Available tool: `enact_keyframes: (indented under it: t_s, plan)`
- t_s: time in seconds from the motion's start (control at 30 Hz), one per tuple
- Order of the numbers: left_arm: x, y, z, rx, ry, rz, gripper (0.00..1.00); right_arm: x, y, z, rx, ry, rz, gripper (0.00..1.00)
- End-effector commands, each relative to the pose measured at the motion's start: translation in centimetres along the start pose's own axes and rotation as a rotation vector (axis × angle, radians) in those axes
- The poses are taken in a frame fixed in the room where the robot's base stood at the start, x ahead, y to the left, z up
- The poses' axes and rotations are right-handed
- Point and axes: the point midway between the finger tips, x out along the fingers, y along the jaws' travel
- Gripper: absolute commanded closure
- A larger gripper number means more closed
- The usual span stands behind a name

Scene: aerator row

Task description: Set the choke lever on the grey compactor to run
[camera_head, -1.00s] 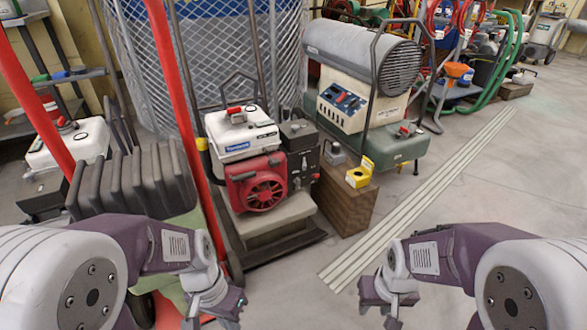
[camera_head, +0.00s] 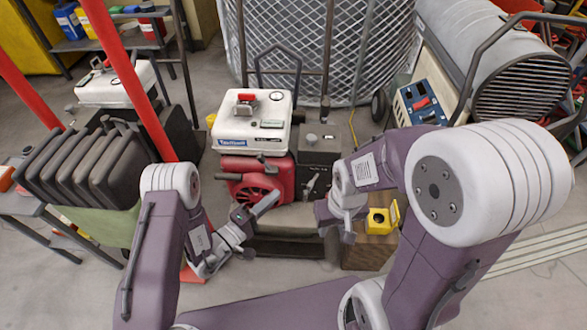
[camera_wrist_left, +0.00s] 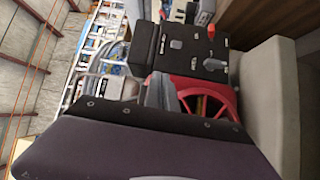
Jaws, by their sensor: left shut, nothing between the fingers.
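A machine with a white fuel tank (camera_head: 252,120), a red engine (camera_head: 258,180) and a dark grey control box (camera_head: 318,160) stands ahead; I take it as the grey compactor. In the left wrist view the box's dark panel (camera_wrist_left: 190,52) carries small grey levers, one at upper left (camera_wrist_left: 177,43) and one lower right (camera_wrist_left: 214,65), plus a red knob (camera_wrist_left: 211,31). I cannot tell which is the choke. My left gripper (camera_head: 272,200) is shut and empty, in front of the red engine; its fingers also show in the wrist view (camera_wrist_left: 160,90). My right gripper (camera_head: 335,220) hangs right of the box's lower part.
A yellow item (camera_head: 381,222) sits on a wooden block (camera_head: 366,252) at right. A dark ribbed machine (camera_head: 85,165) with red handles stands at left. A mesh-covered tank (camera_head: 280,40) is behind, and a large grey heater (camera_head: 460,45) at back right.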

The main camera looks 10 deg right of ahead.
Motion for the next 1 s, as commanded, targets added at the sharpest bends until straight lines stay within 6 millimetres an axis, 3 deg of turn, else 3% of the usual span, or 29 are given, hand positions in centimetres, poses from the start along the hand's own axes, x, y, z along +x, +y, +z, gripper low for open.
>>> enact_keyframes:
  t_s: [0.13, 0.53, 1.0]
  plan:
    - [-1.0, -1.9, 1.8, -0.058, -0.014, -0.052, 1.0, -0.9, 0.0, -0.1, 0.0, -0.001, 0.0, 0.64]
    - [-0.6, -2.2, 2.0, -0.06, -0.023, -0.054, 1.0, -0.5, 0.0, 0.0, 0.0, 0.0, 0.0, 0.64]
    - [7.6, -2.7, 2.2, -0.057, -0.023, -0.05, 1.0, 3.7, 0.1, 0.4, 0.0, 0.0, 0.0, 0.64]
